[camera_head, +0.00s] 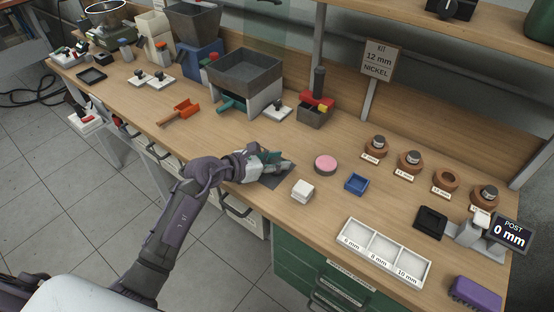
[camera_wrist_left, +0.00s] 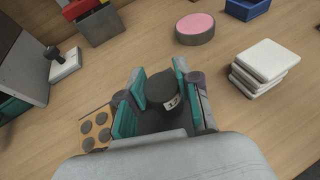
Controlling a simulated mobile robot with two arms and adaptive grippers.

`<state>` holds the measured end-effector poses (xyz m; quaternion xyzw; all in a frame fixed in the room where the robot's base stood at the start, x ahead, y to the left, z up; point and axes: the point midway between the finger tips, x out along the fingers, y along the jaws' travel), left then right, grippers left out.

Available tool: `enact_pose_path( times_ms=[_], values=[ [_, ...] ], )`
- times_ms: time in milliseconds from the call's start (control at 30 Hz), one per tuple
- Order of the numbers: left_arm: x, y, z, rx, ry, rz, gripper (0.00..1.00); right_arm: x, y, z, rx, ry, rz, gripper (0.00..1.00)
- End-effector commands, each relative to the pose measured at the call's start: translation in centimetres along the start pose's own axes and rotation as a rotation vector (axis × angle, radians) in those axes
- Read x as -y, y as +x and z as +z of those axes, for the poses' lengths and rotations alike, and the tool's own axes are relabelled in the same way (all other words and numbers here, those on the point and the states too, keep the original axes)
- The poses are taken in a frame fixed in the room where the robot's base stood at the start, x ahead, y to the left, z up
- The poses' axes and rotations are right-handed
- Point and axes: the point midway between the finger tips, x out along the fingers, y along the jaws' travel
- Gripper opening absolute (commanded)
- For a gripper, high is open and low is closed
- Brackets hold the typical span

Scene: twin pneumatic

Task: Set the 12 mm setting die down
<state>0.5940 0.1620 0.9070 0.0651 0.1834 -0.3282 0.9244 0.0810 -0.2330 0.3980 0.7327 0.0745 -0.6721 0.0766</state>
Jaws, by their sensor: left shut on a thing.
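My left gripper (camera_head: 280,166) is low over the front edge of the bench, at a dark mat (camera_head: 272,183). In the left wrist view its teal-padded fingers (camera_wrist_left: 164,98) are shut on a dark round die (camera_wrist_left: 165,88) with a small pale label, too small to read surely. I cannot tell whether the die touches the surface below. Several brown round stands stand at the right; the third (camera_head: 445,179) looks empty, while others hold grey-topped dies (camera_head: 377,142). My right gripper is not in view.
A pink-topped round pad (camera_head: 325,164), white stacked squares (camera_head: 302,190) and a blue tray (camera_head: 356,184) lie right of the gripper. A white three-part tray (camera_head: 384,252) is near the front edge. A sign (camera_head: 379,60) reads 12 mm nickel. A display (camera_head: 509,233) reads POST 0 mm.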

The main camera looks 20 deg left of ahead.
Motion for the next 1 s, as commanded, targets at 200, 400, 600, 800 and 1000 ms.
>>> enact_pose_path(
  times_ms=[200, 400, 600, 800, 1000],
  values=[
    [0.0, 0.0, -0.1, -0.001, 0.0, 0.0, 0.58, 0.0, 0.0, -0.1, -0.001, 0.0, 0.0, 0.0],
    [0.0, 0.0, 0.0, -0.001, 0.0, 0.0, 0.58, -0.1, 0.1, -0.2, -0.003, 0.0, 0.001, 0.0],
    [-0.1, -1.2, 0.0, -0.002, 0.001, 0.002, 0.58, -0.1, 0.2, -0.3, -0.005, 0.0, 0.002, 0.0],
    [0.0, -5.2, -0.2, -0.005, 0.005, 0.002, 0.58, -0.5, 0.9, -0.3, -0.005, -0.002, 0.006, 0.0],
    [-0.1, -9.3, -0.2, -0.005, 0.003, 0.002, 0.58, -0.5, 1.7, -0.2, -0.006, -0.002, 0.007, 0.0]
  ],
)
